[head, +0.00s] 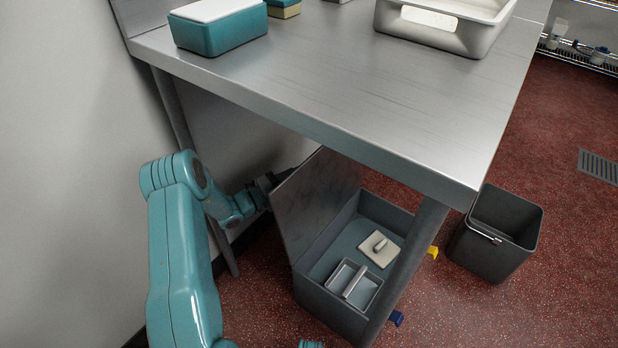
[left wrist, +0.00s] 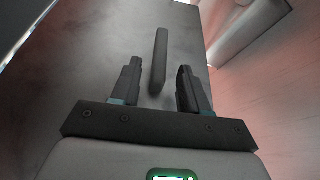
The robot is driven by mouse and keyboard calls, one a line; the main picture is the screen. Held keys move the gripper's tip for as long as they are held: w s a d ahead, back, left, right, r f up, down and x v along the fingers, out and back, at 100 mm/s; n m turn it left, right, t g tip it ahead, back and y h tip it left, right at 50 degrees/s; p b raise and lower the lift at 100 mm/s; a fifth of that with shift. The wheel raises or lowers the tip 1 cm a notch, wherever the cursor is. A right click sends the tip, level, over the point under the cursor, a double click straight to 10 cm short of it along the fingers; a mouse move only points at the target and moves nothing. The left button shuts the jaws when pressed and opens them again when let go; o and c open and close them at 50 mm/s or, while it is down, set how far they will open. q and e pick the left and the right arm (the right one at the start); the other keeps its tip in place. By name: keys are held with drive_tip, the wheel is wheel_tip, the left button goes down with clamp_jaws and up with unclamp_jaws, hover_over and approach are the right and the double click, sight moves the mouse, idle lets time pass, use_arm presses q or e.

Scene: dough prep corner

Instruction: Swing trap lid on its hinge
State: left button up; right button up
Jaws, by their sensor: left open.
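The grey trap (head: 335,310) is an open-topped box on the floor under the table. Its lid (head: 312,200) stands steeply raised along the box's left side. Inside are a small divided grey tray (head: 338,280) and a cream block with a knob (head: 379,249). My left gripper (head: 268,184) is at the lid's far left side, its fingertips hidden behind the lid. In the left wrist view, my left gripper (left wrist: 160,72) is open, with a dark bar handle (left wrist: 161,48) on the lid's face (left wrist: 100,60) between its fingers. A gap shows on both sides. My right gripper is not seen.
The steel table (head: 350,90) overhangs the trap, and its front leg (head: 408,265) stands close before the box. A dark bin (head: 500,230) stands to the right. A wall (head: 60,180) is close on the left. Red floor (head: 530,315) is open at the lower right.

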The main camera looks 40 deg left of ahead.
sight(310, 173)
use_arm(q)
drive_tip(key=shift+b+x, duration=0.4)
drive_tip(key=shift+x, duration=1.65)
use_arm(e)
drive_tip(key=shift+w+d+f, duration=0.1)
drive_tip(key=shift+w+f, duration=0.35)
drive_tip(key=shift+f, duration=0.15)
use_arm(q)
clamp_jaws()
drive_tip(key=shift+d+r, duration=0.1)
drive_tip(key=shift+d, duration=0.05)
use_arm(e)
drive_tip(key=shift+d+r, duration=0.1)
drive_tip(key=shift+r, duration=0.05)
